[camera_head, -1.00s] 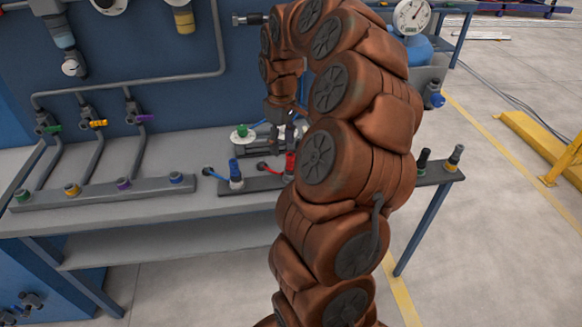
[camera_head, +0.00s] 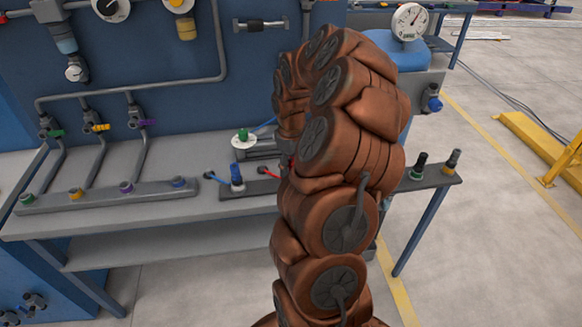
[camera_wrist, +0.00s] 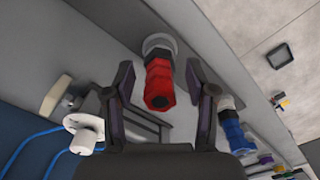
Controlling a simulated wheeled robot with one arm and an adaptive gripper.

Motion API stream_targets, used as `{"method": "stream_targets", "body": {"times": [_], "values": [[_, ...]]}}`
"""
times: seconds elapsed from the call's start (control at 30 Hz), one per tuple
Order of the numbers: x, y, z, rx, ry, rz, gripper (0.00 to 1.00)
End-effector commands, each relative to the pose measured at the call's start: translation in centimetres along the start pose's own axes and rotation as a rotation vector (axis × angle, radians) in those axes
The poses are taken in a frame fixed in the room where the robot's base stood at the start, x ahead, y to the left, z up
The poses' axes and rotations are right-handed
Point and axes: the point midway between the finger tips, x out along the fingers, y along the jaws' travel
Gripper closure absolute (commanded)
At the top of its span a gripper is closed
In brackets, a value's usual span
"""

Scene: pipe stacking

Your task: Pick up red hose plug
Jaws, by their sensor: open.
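The red hose plug (camera_wrist: 158,82) shows in the wrist view, its dark end toward the camera and its far end at a light round fitting. My gripper (camera_wrist: 159,66) is open, with one finger on each side of the plug. Gaps show between the plug and both fingers in this view, and depth is hard to judge.
A blue plug (camera_wrist: 233,128) stands near the right finger; it also shows in the head view (camera_head: 237,178). A white disc fitting (camera_wrist: 84,132) is at left.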

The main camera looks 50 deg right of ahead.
Motion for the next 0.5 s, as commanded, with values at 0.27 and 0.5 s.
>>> {"method": "stream_targets", "body": {"times": [0.27, 0.5], "values": [[0.09, 0.02, -0.03, 0.0, 0.001, 0.001, 0.51], [0.08, 0.0, -0.04, -0.001, 0.001, 0.001, 0.76]]}}
